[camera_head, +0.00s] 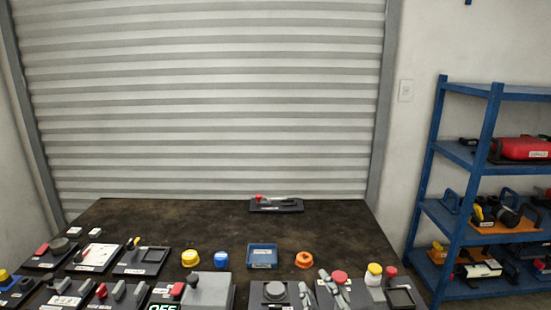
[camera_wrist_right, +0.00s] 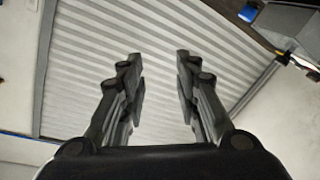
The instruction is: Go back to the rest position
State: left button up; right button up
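My right gripper (camera_head: 315,282) shows at the bottom of the head view, right of the middle, in front of the control panels on the dark table (camera_head: 140,213). In the right wrist view its two dark fingers (camera_wrist_right: 159,75) stand wide apart with nothing between them. It is open and empty, and the ribbed shutter fills the view beyond the fingers. My left gripper is not in the head view.
A red-handled lever panel (camera_head: 277,205) sits at the back. A blue shelf (camera_head: 466,152) stands right. The table's back left is clear.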

jog(key=s+d+f+m+g+h, duration=0.1)
jog(key=s+d+f+m+g, duration=0.15)
jog(key=f, duration=0.35)
jog(key=s+d+f+m+g+h, duration=0.1)
jog(key=s+d+f+g, duration=0.15)
jog(key=f, duration=0.25)
jog(key=s+d+f+m+g, duration=0.1)
jog(key=s+d+f+g, duration=0.2)
jog(key=s, duration=0.4)
jog(key=s+d+f+m+g, duration=0.1)
jog(key=s+f+g, duration=0.2)
jog(key=s+f, duration=0.35)
jog(key=s+d+f+m+g, duration=0.1)
jog(key=s+d+f+g, duration=0.25)
jog(key=s, duration=0.45)
notch_tip(320, 180, down, 26)
jog(key=s, duration=0.2)
jog(key=s+d+f+g+h+p, duration=0.1)
jog(key=s+d+f+g, duration=0.1)
jog(key=s+f, duration=1.3)
jog(key=shift+s+f, duration=0.35)
jog(key=shift+s, duration=0.45)
jog(key=shift+n, duration=0.25)
